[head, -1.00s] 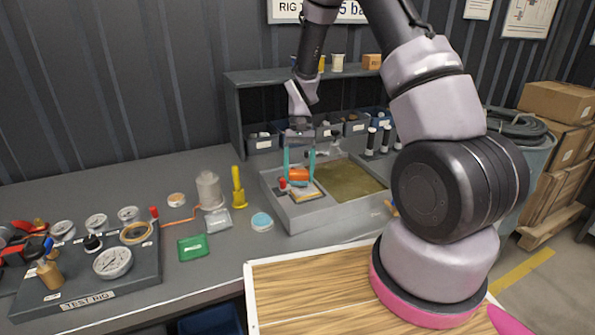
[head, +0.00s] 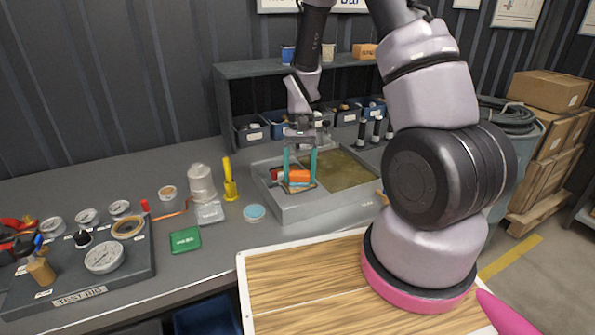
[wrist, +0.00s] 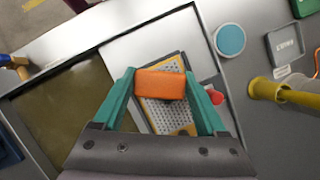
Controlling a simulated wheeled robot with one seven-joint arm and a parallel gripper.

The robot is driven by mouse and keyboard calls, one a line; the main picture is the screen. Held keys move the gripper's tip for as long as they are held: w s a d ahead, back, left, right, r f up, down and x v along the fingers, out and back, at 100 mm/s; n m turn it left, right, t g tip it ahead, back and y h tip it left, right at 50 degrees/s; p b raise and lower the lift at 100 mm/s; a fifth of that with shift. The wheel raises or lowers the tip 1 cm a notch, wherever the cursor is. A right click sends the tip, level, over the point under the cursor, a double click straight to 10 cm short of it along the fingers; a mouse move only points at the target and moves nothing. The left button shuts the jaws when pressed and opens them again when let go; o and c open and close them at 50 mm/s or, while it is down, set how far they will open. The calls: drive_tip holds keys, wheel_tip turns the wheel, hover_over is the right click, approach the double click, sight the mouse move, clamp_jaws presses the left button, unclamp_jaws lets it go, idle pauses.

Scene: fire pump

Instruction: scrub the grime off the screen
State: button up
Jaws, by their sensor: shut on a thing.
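My gripper (head: 299,174) is shut on an orange block (wrist: 160,84), which also shows between its teal fingers in the head view (head: 297,176). The screen (wrist: 172,117) is a pale perforated plate with a yellow border, directly beneath the block and fingers in the wrist view. Darker marks show on it beside the block, but I cannot tell how much grime is on it. In the head view the screen (head: 301,188) is mostly hidden by the fingers and block. I cannot tell whether the block touches it.
The screen lies in the pale left part of a grey tray (head: 325,210); murky brown liquid (head: 345,170) fills the right part. A red-capped item (wrist: 216,98) is beside the screen. A blue round tin (head: 254,213) and a yellow tool (head: 230,182) stand to the left.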

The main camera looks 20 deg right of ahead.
drive_tip(key=shift+s, duration=0.25)
drive_tip(key=shift+w+r, duration=0.15)
drive_tip(key=shift+r, duration=2.8)
drive_tip(key=shift+r, duration=1.5)
